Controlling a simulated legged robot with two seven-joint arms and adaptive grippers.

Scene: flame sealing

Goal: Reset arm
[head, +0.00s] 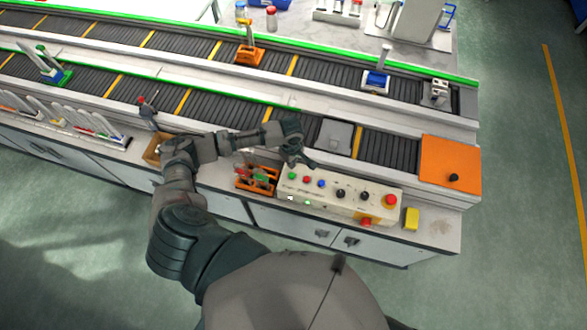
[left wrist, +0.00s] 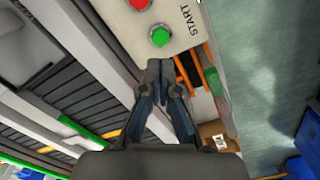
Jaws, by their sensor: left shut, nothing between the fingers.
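My left gripper (head: 299,153) is shut and empty. In the head view it hangs over the upper left edge of the control box (head: 376,209), close to its green button (head: 291,176). In the left wrist view its fingertips (left wrist: 160,70) are together just below the green button (left wrist: 160,37) marked START. I cannot tell whether they touch the box. A red button (left wrist: 140,3) is at the top edge of that view. My right gripper is not in view.
An orange rack (head: 256,179) stands left of the box, and a yellow block (head: 411,218) to its right. Behind run two conveyor lanes (head: 196,106) with a grey block (head: 335,134), an orange holder (head: 249,55) and a blue holder (head: 375,79). An orange plate (head: 450,160) covers the right end.

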